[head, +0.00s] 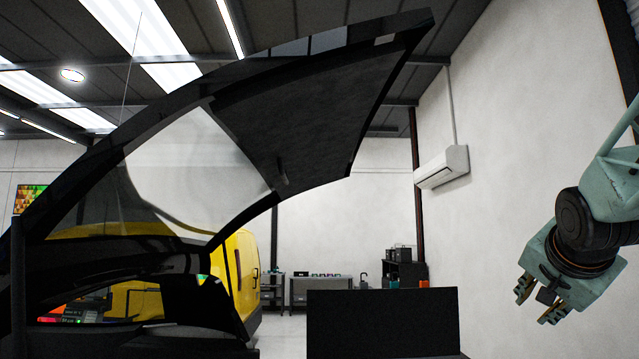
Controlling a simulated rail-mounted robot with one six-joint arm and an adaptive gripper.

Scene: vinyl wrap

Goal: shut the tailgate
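The tailgate (318,112) is a dark, glossy panel with a window (190,170). It is raised wide open and reaches up and to the right from the dark car body (100,262) at the left. Its free end is near the top middle of the head view. My gripper (539,303) is at the right, well apart from the tailgate and lower than its free end. Its two brass-coloured fingers are spread and nothing shows between them.
A dark flat panel (383,323) stands at the bottom middle. A yellow vehicle (238,275) is behind the tailgate. Benches (318,288) line the back wall, and an air conditioner (441,168) hangs on the right wall. The space between tailgate and gripper looks clear.

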